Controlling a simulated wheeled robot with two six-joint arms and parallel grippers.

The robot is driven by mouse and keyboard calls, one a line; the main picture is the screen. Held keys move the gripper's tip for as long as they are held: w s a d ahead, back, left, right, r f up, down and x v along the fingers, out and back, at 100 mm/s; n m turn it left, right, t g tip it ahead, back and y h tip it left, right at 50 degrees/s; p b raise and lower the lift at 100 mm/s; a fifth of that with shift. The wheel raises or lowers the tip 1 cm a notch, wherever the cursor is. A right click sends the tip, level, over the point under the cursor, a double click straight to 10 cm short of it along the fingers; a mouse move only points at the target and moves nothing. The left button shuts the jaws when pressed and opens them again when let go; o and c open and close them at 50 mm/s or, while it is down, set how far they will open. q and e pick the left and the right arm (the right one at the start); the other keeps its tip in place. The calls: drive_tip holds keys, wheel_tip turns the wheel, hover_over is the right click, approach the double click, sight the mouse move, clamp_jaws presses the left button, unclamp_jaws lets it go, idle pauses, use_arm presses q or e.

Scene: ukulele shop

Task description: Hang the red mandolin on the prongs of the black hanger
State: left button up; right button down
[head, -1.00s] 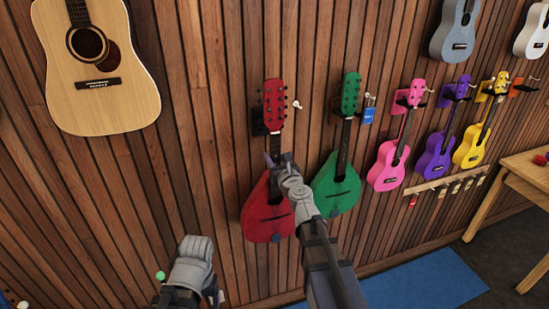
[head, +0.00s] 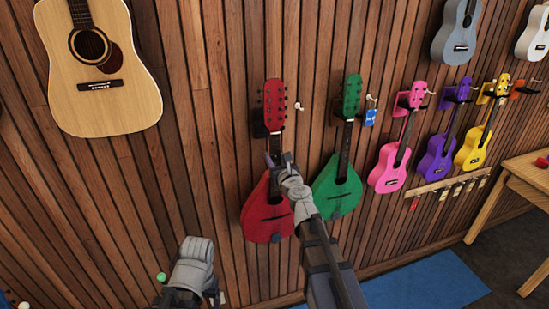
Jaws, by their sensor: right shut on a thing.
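The red mandolin (head: 264,212) is upright against the slatted wall, its headstock (head: 274,100) at the top and its body low. My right gripper (head: 279,162) is shut on its neck, just above the body. The black hanger (head: 259,130) shows in part behind the neck, just below the headstock. The mandolin hides the rest of it, so I cannot tell whether its prongs bear the headstock. My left gripper (head: 194,248) is low in the view, left of the mandolin and away from it. Its fingers do not show clearly.
A green mandolin (head: 337,192) hangs close to the right. Pink (head: 389,168), purple and yellow ukuleles hang beyond it. A large guitar (head: 97,95) hangs at the upper left. A wooden table (head: 515,185) stands at the right. The wall between guitar and red mandolin is free.

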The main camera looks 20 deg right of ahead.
drive_tip(key=shift+w, duration=0.15)
drive_tip(key=shift+w+a, duration=0.1)
drive_tip(key=shift+w, duration=2.5)
wheel_tip(320, 180, down, 2)
drive_tip(key=shift+f+b, duration=0.1)
drive_tip(key=shift+b, duration=1)
drive_tip(key=shift+c, duration=1.8)
unclamp_jaws()
drive_tip(key=shift+s, duration=0.15)
